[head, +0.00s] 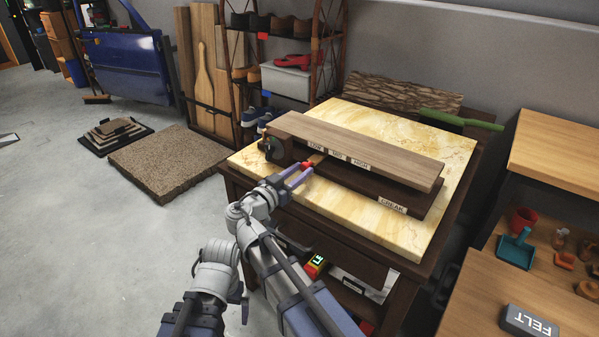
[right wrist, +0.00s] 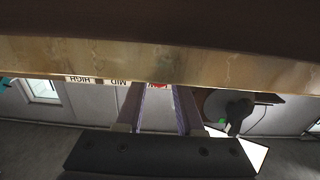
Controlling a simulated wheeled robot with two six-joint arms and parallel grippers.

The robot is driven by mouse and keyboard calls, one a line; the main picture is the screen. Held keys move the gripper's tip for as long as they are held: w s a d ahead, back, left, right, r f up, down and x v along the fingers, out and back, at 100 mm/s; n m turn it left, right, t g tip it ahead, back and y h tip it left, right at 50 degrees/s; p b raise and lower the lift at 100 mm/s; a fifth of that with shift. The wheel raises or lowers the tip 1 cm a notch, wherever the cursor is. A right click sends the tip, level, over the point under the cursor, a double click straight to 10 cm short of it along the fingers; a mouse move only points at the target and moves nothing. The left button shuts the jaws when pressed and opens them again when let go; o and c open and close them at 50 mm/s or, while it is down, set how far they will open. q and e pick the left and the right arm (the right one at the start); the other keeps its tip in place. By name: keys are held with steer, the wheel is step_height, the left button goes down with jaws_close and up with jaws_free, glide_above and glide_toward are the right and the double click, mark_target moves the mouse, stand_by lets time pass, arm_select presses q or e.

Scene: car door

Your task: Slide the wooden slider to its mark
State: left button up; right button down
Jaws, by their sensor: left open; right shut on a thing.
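A dark wooden device with a long wooden top board (head: 365,145) stands on a pale yellow slab. Labels LOW (head: 315,147), MID (head: 337,155) and HIGH (head: 360,164) run along its front edge, with CREAK (head: 392,206) on the lower base. My right gripper (head: 300,174) is shut on a small red knob (head: 307,164) just below LOW. The right wrist view shows the red knob (right wrist: 160,88) between the purple fingers, near LOW. The slider body behind the knob is mostly hidden under the board. My left gripper's fingers do not show.
The yellow slab (head: 420,150) covers a dark workbench. A bark-covered log (head: 400,92) and a green object (head: 460,120) lie behind the device. A wooden shelf (head: 555,310) with small items stands at the right. Open floor lies to the left.

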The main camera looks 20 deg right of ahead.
mark_target(321, 191)
stand_by(0.9)
steer(key=shift+s+d, duration=0.25)
steer(key=shift+s, duration=0.1)
steer(key=s+d, duration=0.3)
steer(key=s, duration=0.1)
steer(key=shift+s+d, duration=0.55)
steer(key=shift+s, duration=0.05)
steer(key=shift+w+a, duration=0.15)
steer(key=shift+w, duration=0.05)
steer(key=c, duration=0.5)
jaws_free()
arm_select(q)
steer(key=shift+s+d, duration=0.55)
steer(key=shift+s, duration=0.15)
